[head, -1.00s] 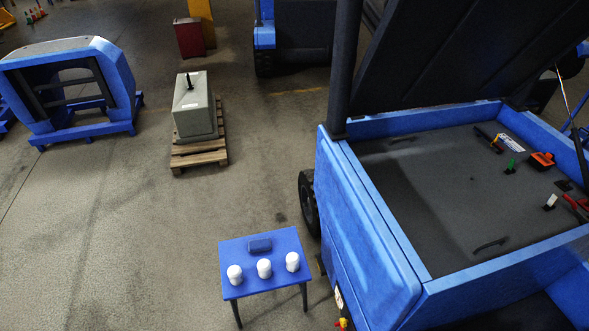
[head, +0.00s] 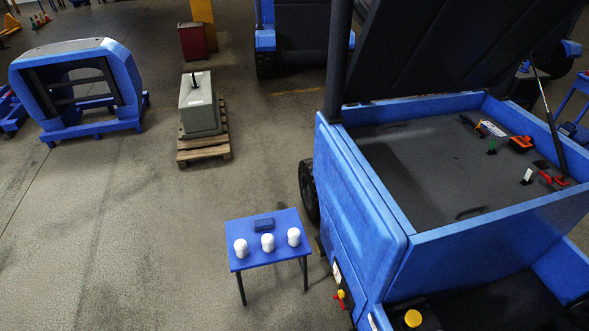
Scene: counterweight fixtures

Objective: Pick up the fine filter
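Three white rounded canisters stand in a row on a small blue table (head: 285,220): a left one (head: 241,248), a middle one (head: 268,242) and a right one (head: 294,236). A dark blue block (head: 263,225) lies behind them on the same table. I cannot tell from this view which of these is the fine filter. Neither of my grippers is in view, and nothing touches the table's objects.
A large blue machine (head: 385,215) with a raised dark lid stands right of the table. A grey counterweight (head: 200,104) sits on a wooden pallet (head: 204,155). A blue frame fixture (head: 128,75) stands at far left. Open floor lies left of the table.

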